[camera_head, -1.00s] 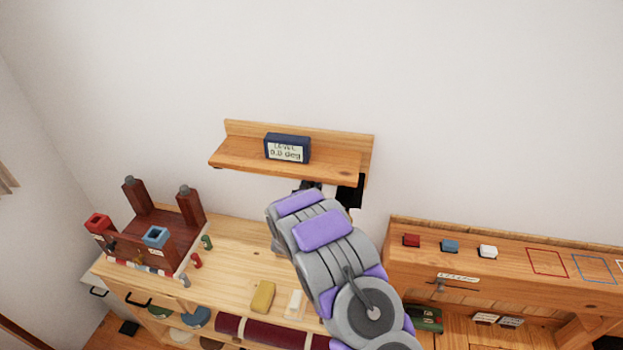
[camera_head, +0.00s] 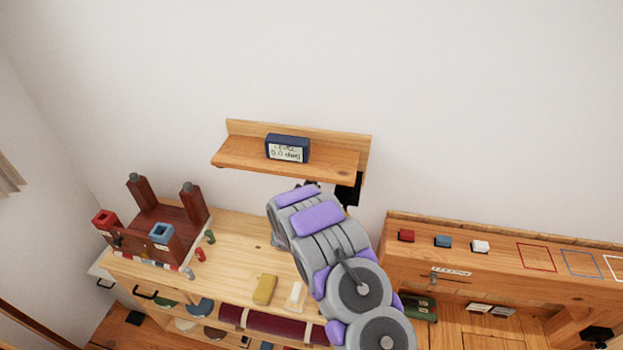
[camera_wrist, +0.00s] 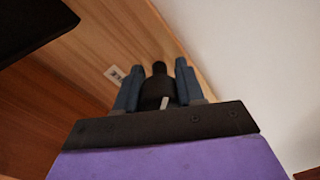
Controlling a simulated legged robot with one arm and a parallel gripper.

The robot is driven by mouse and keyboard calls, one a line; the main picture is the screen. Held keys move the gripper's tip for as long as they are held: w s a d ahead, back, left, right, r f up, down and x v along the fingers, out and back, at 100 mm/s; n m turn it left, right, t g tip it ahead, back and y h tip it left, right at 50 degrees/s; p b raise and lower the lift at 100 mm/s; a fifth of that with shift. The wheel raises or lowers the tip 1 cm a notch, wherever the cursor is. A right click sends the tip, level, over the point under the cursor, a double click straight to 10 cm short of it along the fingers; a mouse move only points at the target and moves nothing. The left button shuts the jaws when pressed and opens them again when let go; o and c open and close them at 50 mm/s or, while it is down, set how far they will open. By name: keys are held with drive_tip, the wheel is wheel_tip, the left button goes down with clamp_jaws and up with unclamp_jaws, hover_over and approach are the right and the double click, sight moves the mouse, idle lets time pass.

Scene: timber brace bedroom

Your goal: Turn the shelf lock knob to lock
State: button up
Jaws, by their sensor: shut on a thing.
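The wooden wall shelf (camera_head: 290,155) is fixed to the white wall, with a dark blue level display (camera_head: 287,148) standing on it. A black bracket part (camera_head: 347,190) shows under its right end. In the wrist view my gripper (camera_wrist: 158,80) is under the shelf, its two blue-grey fingers closed around a dark knob (camera_wrist: 157,88) with a light mark on it. A small white label (camera_wrist: 115,74) is on the wood beside it. In the head view my purple and grey arm hides the gripper and knob. I cannot tell which way the knob is turned.
A wooden bench (camera_head: 235,250) below holds a dark red block frame (camera_head: 160,232), a yellow block (camera_head: 265,289) and a pale block (camera_head: 295,296). A higher wooden ledge (camera_head: 500,251) at right carries red, blue and white pieces. A dark slab (camera_wrist: 35,25) fills the wrist view's upper left.

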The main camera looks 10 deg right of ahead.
drive_tip(key=shift+f+n, duration=0.25)
drive_tip(key=shift+n, duration=0.25)
drive_tip(key=o, duration=1)
drive_tip(key=shift+a, duration=0.1)
drive_tip(key=shift+r, duration=0.1)
drive_tip(key=shift+s, duration=0.1)
drive_tip(key=v, duration=1.7)
drive_tip(key=shift+a, duration=0.15)
